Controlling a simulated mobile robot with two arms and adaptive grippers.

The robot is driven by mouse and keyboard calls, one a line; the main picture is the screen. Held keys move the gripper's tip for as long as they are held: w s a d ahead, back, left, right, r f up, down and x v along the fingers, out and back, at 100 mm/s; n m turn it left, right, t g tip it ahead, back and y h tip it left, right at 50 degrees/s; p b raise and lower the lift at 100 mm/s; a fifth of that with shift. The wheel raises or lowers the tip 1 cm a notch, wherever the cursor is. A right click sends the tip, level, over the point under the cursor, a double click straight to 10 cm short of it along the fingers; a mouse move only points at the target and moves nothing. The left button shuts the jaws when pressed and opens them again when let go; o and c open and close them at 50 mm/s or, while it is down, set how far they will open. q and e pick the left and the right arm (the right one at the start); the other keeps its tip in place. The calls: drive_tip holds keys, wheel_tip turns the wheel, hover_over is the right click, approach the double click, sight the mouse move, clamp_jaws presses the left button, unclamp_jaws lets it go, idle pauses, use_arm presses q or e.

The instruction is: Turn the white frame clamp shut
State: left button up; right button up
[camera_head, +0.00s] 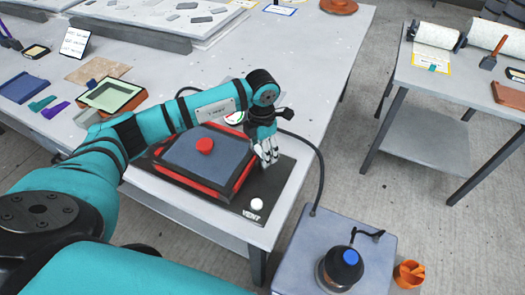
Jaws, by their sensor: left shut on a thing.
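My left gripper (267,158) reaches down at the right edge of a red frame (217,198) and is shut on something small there. It appears to be the white frame clamp, which the fingers and wrist hide almost fully, so its turn angle cannot be told. The red frame lies on a black base plate (282,185) on the table and surrounds a grey-blue panel (190,160) with a red knob (205,145) on top. A white knob (256,204) marked VENT sits on the base plate's near right corner. My right gripper is out of view.
A gauge (235,118) shows partly behind my left arm. A black hose (321,175) runs from the plate to a grey cart (300,262) with a pump-like black pot (341,268). An orange cup (409,273) stands beside it. Trays and tools lie at the table's left.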

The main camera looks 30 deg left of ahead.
use_arm(q)
drive_tip(key=n+b, duration=0.1)
drive_tip(key=n, duration=0.3)
drive_tip(key=shift+s+a+n, duration=0.1)
drive_tip(key=shift+n, duration=0.2)
drive_tip(key=shift+r, duration=0.1)
idle(0.4)
drive_tip(key=o, duration=1.2)
wheel_tip(320, 180, up, 12)
drive_tip(key=shift+f, duration=0.1)
drive_tip(key=shift+s, duration=0.1)
